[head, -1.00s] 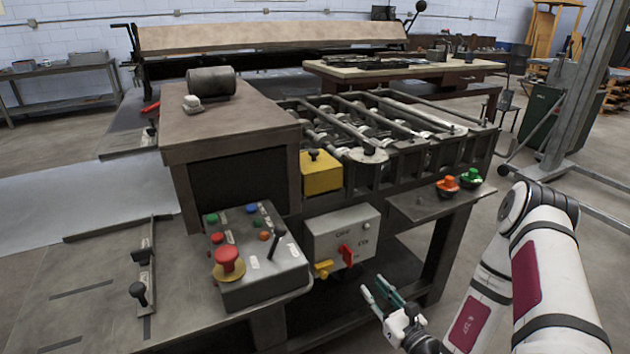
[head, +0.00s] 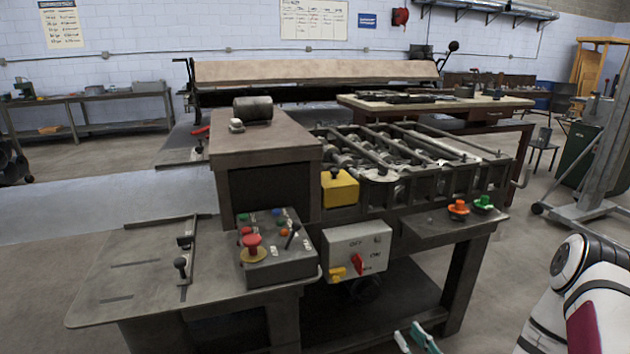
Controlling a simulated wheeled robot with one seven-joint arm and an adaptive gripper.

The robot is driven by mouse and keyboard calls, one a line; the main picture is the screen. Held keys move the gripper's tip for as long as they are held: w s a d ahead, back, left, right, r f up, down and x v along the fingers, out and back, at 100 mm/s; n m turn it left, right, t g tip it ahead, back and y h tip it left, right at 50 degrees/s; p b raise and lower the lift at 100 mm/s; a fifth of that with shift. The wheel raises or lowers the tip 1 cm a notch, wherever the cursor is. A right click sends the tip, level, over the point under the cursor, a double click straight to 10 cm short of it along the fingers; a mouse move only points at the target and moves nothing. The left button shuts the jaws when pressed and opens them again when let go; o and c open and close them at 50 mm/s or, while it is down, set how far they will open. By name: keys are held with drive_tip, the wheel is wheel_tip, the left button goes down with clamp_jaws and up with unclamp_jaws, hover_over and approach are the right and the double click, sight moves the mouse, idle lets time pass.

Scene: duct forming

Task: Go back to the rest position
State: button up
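My gripper (head: 417,338) is at the bottom edge of the head view, in front of the machine's lower shelf. Only its fingertips show, two pale teal fingers with a gap between them and nothing visible in the gap. The rest of the gripper is cut off by the frame. My white arm fills the bottom right corner. The gripper is apart from the control box (head: 356,250) with its red switch and yellow knob, and apart from the button panel (head: 285,268) with the red mushroom button.
The roll-forming machine (head: 410,182) stands in the middle, with a side shelf (head: 425,236) bearing orange and green buttons. A metal table (head: 110,290) with two knobbed levers is at left. A grey lifting stand (head: 590,200) is at right. Open floor lies between machine and stand.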

drive_tip(key=s+a+r+n+g+y+p, duration=0.1)
drive_tip(key=s+a+r+n+g+y, duration=0.15)
drive_tip(key=a+r+n+y, duration=0.35)
drive_tip(key=s+a+r+n+g+y, duration=0.1)
drive_tip(key=a+r+n+g+y, duration=0.2)
drive_tip(key=r, duration=0.5)
drive_tip(key=s+a+r+n+g+y+p, duration=0.1)
drive_tip(key=s+a+r+n+g+y, duration=0.15)
drive_tip(key=a+r+n+g, duration=0.4)
drive_tip(key=s+a+r+n+g, duration=0.1)
drive_tip(key=s+r+n+g, duration=0.35)
drive_tip(key=s+r, duration=0.2)
drive_tip(key=s+d+r+n+g+h+p, duration=0.2)
drive_tip(key=s+r+n+g+h, duration=0.15)
drive_tip(key=s+n+h, duration=0.8)
drive_tip(key=s+d+r+t+h+p, duration=0.1)
drive_tip(key=s+d+r+t+h, duration=0.4)
drive_tip(key=d, duration=0.6)
wheel_tip(320, 180, up, 3)
drive_tip(key=shift+s+d+r+n+t+h+p, duration=0.1)
drive_tip(key=shift+s+d+n+t+h+p, duration=0.2)
drive_tip(key=shift+s+t, duration=0.65)
drive_tip(key=shift+w+a, duration=0.1)
drive_tip(key=shift+w, duration=0.05)
